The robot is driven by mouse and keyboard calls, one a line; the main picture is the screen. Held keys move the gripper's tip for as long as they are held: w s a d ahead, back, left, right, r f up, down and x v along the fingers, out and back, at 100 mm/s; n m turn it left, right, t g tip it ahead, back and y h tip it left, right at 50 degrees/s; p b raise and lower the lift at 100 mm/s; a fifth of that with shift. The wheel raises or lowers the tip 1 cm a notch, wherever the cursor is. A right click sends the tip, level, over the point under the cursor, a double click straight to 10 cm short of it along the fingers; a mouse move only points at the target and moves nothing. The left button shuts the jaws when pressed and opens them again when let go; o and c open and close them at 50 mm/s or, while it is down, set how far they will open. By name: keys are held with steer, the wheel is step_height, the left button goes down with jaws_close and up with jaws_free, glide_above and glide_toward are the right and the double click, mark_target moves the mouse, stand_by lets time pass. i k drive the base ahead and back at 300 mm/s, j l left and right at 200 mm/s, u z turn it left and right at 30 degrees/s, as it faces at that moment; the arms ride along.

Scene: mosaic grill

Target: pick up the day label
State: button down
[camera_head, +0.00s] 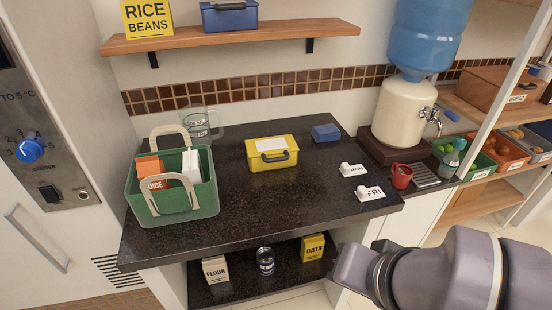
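Two white day labels with small rounded knobs lie on the dark speckled counter near its right end. The label reading MON (357,171) lies farther back. The label reading FRI (371,194) lies closer to the front right edge. They are apart from each other. My arm reaches in from the lower right, below and in front of the labels, and touches neither. I cannot make out gripper fingers on the part of the arm that shows.
A yellow lunch box (272,162), a blue box (326,132) and a green basket (179,208) with cartons stand on the counter (265,205). A red mug (401,177) is right of the labels, by the water dispenser (404,112). Counter between lunch box and labels is clear.

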mark_target(347, 171)
steer(key=i+l+u, duration=0.2)
steer(key=i+u, duration=0.3)
steer(key=i+l+u, duration=0.3)
steer(key=u, duration=0.2)
